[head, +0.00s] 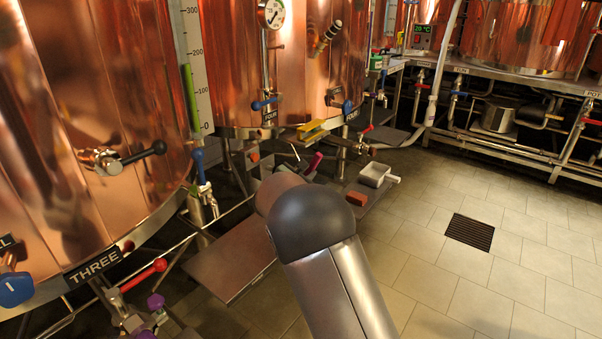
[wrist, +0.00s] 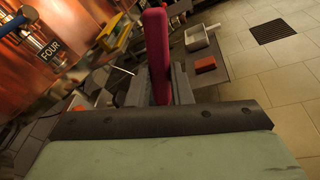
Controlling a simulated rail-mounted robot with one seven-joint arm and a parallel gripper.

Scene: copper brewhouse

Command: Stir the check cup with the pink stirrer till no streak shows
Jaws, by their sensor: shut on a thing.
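The pink stirrer (wrist: 156,45) stands up between the fingers of my gripper (wrist: 168,88) in the wrist view, which is shut on it. Its lower end is hidden behind the fingers and the gripper body. In the head view a bit of the pink stirrer (head: 316,160) shows just beyond my dark rounded arm joint, which hides most of my gripper. I cannot make out the check cup for certain in either view, nor any streak in it.
A pale square pan with a handle (head: 374,175) and a red-brown block (head: 356,198) lie on a low shelf to the right of my gripper. A yellow item (head: 311,128) sits beyond, below vessel FOUR. Copper vessel THREE (head: 90,120) fills the left. Tiled floor at right is clear around a drain grate (head: 469,232).

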